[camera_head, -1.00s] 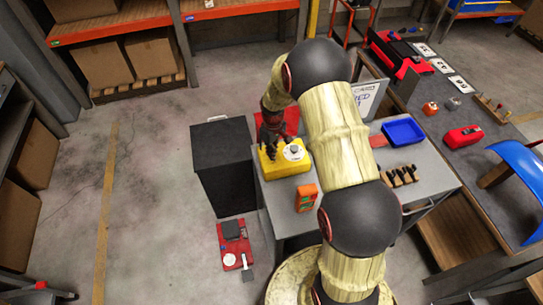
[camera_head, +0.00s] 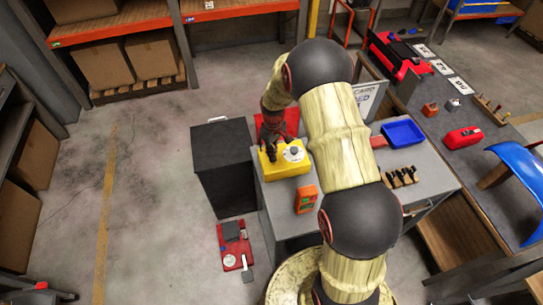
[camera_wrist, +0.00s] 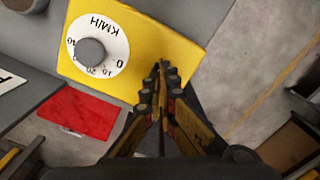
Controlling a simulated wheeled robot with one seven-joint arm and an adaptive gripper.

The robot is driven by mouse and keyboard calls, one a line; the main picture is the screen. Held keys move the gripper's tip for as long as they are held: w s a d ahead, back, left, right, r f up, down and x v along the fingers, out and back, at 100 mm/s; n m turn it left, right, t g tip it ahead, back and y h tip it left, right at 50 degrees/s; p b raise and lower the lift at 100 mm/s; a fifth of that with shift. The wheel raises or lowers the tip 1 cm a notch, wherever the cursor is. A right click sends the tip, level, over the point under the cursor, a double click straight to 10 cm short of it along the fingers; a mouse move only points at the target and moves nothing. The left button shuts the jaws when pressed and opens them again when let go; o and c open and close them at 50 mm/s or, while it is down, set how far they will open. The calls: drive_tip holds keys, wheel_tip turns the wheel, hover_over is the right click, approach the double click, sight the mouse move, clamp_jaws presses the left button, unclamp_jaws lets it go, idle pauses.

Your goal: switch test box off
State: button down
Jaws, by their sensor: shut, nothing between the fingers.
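The yellow test box (camera_head: 285,170) stands on the grey cart top. On it is a white dial marked KM/H (camera_wrist: 98,45) with a round grey knob (camera_wrist: 90,52). The dial also shows in the head view (camera_head: 294,154). My gripper (camera_wrist: 161,68) is shut and empty, with its fingertips over the box near the edge, beside the dial and apart from the knob. In the head view my gripper (camera_head: 271,155) points down at the box's back left part. The fingers hide part of the box, and I cannot tell whether the tips touch it.
An orange meter (camera_head: 306,199), a blue tray (camera_head: 403,131) and a rack of black pieces (camera_head: 402,176) share the cart top. A black cabinet (camera_head: 222,170) stands left of the cart. A red case (camera_head: 233,244) lies on the floor. Open floor extends left.

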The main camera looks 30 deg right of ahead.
drive_tip(key=shift+r+p, duration=1.35)
drive_tip(key=shift+r, duration=1.35)
drive_tip(key=shift+s+m, duration=0.2)
drive_tip(key=shift+m, duration=0.2)
drive_tip(key=s+a+r+m+t+b, duration=0.1)
drive_tip(key=s+a+r+b, duration=0.3)
drive_tip(key=s, duration=0.5)
drive_tip(key=s+a+r+m+t+b, duration=0.1)
drive_tip(key=s+a+r+t+b, duration=0.1)
drive_tip(key=s+r+b, duration=0.5)
drive_tip(key=s+a+r+m+t+b, duration=0.1)
drive_tip(key=s+a+r+b, duration=0.4)
drive_tip(key=s, duration=0.7)
drive_tip(key=shift+a+r+t, duration=0.35)
drive_tip(key=shift+r+t, duration=0.45)
drive_tip(key=shift+r, duration=0.05)
